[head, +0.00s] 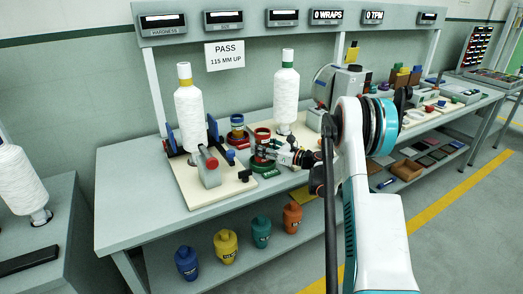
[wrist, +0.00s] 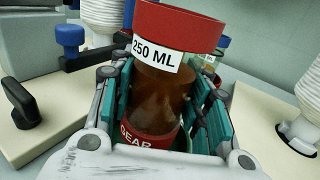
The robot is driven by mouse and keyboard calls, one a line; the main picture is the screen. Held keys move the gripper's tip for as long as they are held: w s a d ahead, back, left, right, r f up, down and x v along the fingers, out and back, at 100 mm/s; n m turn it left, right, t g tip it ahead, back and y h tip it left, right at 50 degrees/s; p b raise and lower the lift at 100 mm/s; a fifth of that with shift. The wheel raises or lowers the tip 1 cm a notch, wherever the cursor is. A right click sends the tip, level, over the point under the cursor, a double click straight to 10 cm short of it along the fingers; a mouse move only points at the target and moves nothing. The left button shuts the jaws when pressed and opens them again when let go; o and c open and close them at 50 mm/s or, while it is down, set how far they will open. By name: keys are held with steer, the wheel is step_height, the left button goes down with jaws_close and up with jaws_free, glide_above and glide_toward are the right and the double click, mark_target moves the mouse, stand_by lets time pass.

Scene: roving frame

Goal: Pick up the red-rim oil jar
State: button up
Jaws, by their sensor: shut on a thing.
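The red-rim oil jar (wrist: 165,85) fills the middle of the wrist view. It has a wide red rim, a white "250 ML" label, brown contents and a red lower label reading "GEAR". My gripper (wrist: 165,110) is shut on its body, with teal pads on both sides. The jar stands slightly tilted in the wrist view, and its base is hidden. In the head view, my gripper (head: 264,156) is at the bench, with the jar's red rim (head: 262,132) just above the fingers. I cannot tell whether the base touches the bench.
White yarn cones (head: 190,118) and (head: 286,100) stand on either side. A cream board with a clamp (head: 208,172) is at front left. Several coloured pots (head: 226,246) sit on the lower shelf.

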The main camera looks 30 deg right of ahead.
step_height(320, 180, up, 16)
steer(key=p, duration=0.5)
steer(key=shift+r, duration=0.25)
stand_by(0.3)
